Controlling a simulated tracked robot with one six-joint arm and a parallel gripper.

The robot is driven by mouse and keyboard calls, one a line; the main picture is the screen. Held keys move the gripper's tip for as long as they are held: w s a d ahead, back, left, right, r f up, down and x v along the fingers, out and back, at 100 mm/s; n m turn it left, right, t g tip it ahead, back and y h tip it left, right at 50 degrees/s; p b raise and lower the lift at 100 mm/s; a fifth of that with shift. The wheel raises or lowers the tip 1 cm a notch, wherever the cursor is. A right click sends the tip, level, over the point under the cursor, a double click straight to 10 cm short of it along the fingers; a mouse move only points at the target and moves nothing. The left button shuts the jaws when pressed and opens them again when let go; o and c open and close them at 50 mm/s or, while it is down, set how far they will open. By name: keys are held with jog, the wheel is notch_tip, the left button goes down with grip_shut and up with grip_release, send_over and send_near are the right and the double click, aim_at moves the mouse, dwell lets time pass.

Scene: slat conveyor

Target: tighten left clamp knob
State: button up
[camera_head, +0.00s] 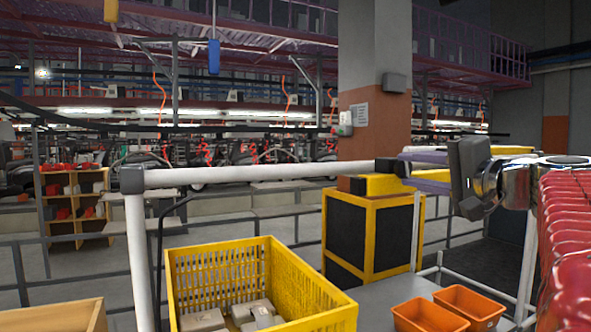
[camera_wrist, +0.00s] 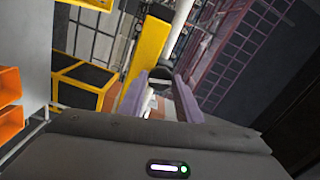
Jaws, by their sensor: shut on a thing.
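A black clamp knob (camera_head: 391,167) sits at the right end of the white horizontal pipe in the head view. My gripper (camera_head: 402,168) reaches it from the right, with its purple fingers pointing left along the pipe's line. In the wrist view the dark rounded end of the knob (camera_wrist: 161,74) lies between the fingertips of my gripper (camera_wrist: 162,80), and the white pipe runs on beyond it. The jaws are shut on the knob. The fingers hide part of the knob, and its turn angle cannot be told.
The white pipe (camera_head: 250,172) meets an upright at a black corner fitting (camera_head: 132,180). A yellow crate (camera_head: 312,285) with grey boxes stands below. Orange bins (camera_head: 470,304) sit at lower right, beside red rounded items (camera_head: 568,240). A yellow-framed black cabinet (camera_head: 372,235) stands behind.

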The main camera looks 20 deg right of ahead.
jog(key=shift+d+f+m, duration=0.1)
jog(key=shift+f+m, duration=0.05)
jog(key=shift+m, duration=1.25)
jog(key=o, duration=1)
jog(key=shift+o, duration=0.2)
jog(key=s, duration=1.4)
jog(key=shift+d, duration=0.15)
jog(key=shift+w, duration=0.15)
